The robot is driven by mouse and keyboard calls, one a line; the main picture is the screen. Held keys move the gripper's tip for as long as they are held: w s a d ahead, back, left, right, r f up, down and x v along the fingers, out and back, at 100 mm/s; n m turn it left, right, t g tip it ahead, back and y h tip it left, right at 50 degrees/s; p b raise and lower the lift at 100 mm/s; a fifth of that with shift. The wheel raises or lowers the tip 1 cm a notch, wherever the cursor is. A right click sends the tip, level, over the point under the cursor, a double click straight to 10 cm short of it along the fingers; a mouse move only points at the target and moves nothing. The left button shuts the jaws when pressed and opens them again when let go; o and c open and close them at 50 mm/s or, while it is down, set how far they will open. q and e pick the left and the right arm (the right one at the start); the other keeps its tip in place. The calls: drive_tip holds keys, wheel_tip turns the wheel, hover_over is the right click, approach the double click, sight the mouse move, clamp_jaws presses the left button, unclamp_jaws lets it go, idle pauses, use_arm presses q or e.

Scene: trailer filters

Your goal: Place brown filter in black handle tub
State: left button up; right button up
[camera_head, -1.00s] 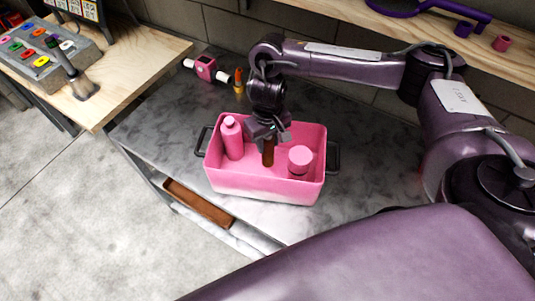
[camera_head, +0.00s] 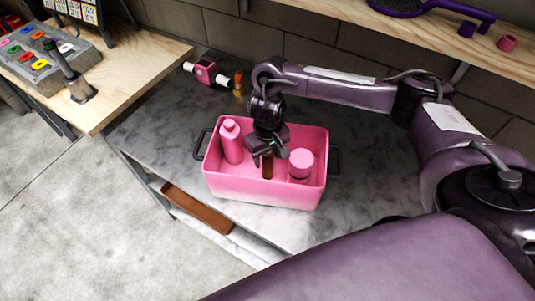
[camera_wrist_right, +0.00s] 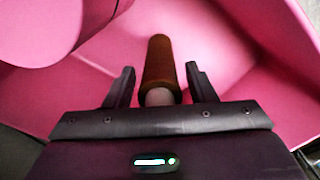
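The brown filter (camera_head: 267,166) is a small dark brown cylinder inside the pink tub with black handles (camera_head: 262,190), between a pink bottle and a pink jar. In the right wrist view the brown filter (camera_wrist_right: 158,62) stands between the two fingers, with a gap on each side. My right gripper (camera_head: 267,152) is over the tub, pointing down, with its fingers apart around the filter's top; it also shows in the right wrist view (camera_wrist_right: 160,85). The filter's lower end is hard to make out. My left gripper is not in view.
The pink bottle (camera_head: 231,141) and pink jar (camera_head: 301,162) stand in the tub. The tub sits on a grey marbled table (camera_head: 150,130). A pink and white device (camera_head: 206,71) lies behind it. A wooden bench (camera_head: 130,70) is at the left, a shelf (camera_head: 440,35) above right.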

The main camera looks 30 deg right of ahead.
drive_tip(key=shift+r, duration=0.15)
wheel_tip(320, 180, up, 12)
drive_tip(key=p, duration=0.4)
idle(0.6)
drive_tip(key=shift+s, duration=0.1)
